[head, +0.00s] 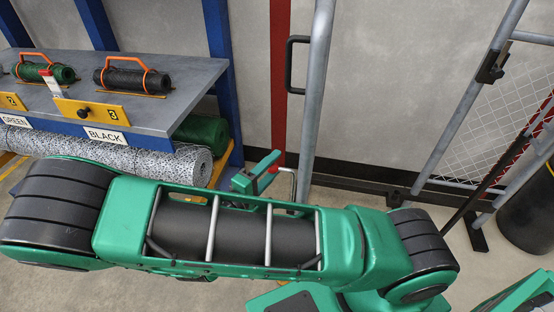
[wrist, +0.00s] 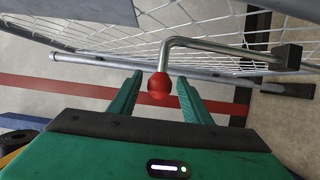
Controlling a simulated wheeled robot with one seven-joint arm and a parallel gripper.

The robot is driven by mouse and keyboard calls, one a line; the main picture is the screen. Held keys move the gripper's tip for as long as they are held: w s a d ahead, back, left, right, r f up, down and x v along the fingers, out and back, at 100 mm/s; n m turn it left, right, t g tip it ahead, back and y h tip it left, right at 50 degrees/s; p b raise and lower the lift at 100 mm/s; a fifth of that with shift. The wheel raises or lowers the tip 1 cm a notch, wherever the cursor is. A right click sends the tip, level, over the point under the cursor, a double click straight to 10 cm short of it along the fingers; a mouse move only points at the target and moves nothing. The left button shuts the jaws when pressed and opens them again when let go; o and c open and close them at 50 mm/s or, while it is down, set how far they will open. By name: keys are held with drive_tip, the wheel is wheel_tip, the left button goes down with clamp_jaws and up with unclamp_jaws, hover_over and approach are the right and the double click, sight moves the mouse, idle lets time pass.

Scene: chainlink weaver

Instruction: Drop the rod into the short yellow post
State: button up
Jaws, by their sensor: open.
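A bent metal rod handle with a red ball knob (wrist: 160,84) shows in the wrist view. Its grey bar (wrist: 215,44) runs right to a dark block (wrist: 287,57). In the head view my gripper (head: 262,172) is partly hidden behind my arm. I cannot make out the short yellow post in either view.
A grey shelf (head: 185,75) at left holds a green roll (head: 45,72) and a black roll (head: 130,80). A mesh roll (head: 110,153) lies below. A framed mesh panel (head: 520,75) stands at right near a black cylinder (head: 528,215). White mesh (wrist: 80,35) crosses the wrist view.

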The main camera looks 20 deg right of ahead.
drive_tip(key=shift+x, duration=1.7)
clamp_jaws()
wheel_tip(320, 180, down, 8)
drive_tip(key=shift+s+f, duration=0.15)
drive_tip(key=shift+f, duration=0.1)
unclamp_jaws()
drive_tip(key=shift+f, duration=0.1)
drive_tip(key=v, duration=1)
drive_tip(key=shift+a, duration=0.4)
